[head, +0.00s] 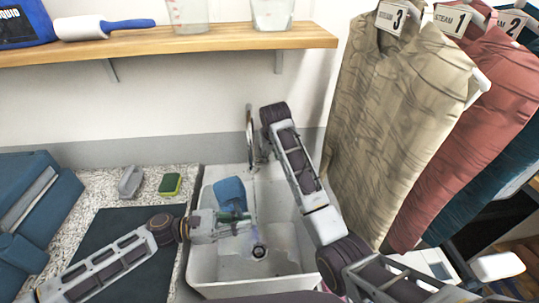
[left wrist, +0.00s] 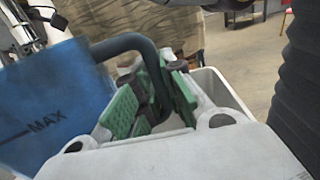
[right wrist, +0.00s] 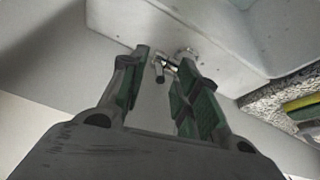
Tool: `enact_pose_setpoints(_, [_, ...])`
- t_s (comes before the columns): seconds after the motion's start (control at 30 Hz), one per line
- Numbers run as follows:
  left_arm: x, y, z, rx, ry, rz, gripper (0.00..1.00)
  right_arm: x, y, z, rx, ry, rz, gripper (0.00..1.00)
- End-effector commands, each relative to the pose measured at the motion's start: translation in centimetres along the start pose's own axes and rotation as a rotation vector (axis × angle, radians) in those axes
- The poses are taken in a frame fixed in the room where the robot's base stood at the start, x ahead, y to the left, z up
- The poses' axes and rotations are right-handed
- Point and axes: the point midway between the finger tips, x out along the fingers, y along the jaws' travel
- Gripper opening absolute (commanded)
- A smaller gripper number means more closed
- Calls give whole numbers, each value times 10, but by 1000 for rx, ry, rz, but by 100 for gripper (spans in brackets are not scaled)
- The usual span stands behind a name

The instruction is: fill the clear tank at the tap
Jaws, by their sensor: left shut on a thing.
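The tank (head: 231,190) looks blue and see-through, and it is held over the sink (head: 205,268). In the left wrist view the tank (left wrist: 60,110) shows a MAX mark and a dark handle (left wrist: 130,42). My left gripper (head: 234,220) is shut on that handle, its green pads (left wrist: 155,90) around it. The tap (head: 258,150) stands at the back of the sink, partly hidden by my right arm. My right gripper (right wrist: 166,62) is open, with a small metal tap part (right wrist: 161,72) showing between its fingertips. Whether they touch it cannot be told. The water level is unclear.
A grey object (head: 130,181) and a green-yellow sponge (head: 170,185) lie on the speckled counter left of the sink. Hanging garments (head: 395,120) crowd the right side. A wooden shelf (head: 170,43) with containers runs above. The sink drain (head: 259,251) is uncovered.

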Motion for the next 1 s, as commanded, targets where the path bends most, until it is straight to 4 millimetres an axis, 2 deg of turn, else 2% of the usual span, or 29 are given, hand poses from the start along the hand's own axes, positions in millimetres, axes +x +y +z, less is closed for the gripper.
enact_pose_setpoints(0.2, [0, 0, 1, 2, -2, 0, 0, 14, 0, 0, 0, 0, 0, 32])
enact_pose_setpoints(0.53, [0, 0, 1, 2, -2, 0, 0, 16, 0, 0, 0, 0, 0, 32])
enact_pose_setpoints(0.57, [0, 0, 1, 2, -2, 0, 0, 16, 0, 0, 0, 0, 0, 30])
enact_pose_setpoints(0.8, [0, 0, 1, 2, -2, 0, 0, 16, 0, 0, 0, 0, 0, 0])
enact_pose_setpoints(1.0, [0, 0, 1, 2, -2, 0, 0, 16, 0, 0, 0, 0, 0, 0])
